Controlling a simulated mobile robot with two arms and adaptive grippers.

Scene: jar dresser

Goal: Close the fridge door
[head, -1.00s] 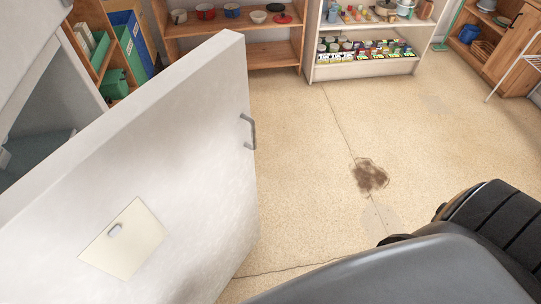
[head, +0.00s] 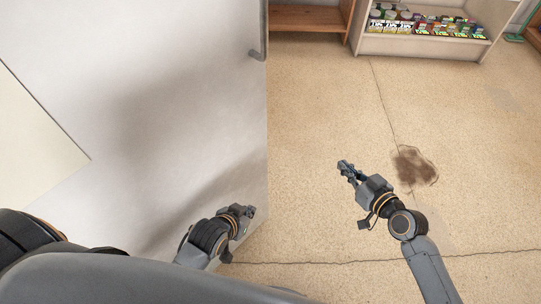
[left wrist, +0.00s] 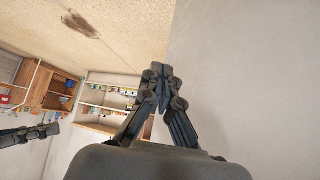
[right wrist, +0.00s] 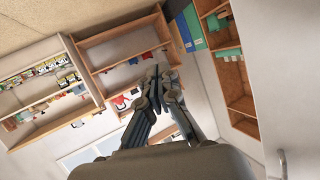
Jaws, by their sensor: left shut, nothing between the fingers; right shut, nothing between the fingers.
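The white fridge door (head: 170,110) fills the left of the head view, its handle (head: 262,35) near the far upper edge. The fridge body is out of the head view. My left gripper (head: 248,211) is shut and empty, in front of the door's lower right edge. In the left wrist view the door (left wrist: 245,80) is a pale panel right of the shut fingers (left wrist: 163,75). Contact cannot be told. My right gripper (head: 345,168) is shut and empty over the floor, right of the door. In the right wrist view the door (right wrist: 285,70) and handle (right wrist: 282,163) show at right.
A white shelf (head: 425,45) with packets and a wooden shelf (head: 312,18) stand at the back. The floor (head: 320,100) right of the door is open, with a dark stain (head: 415,166).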

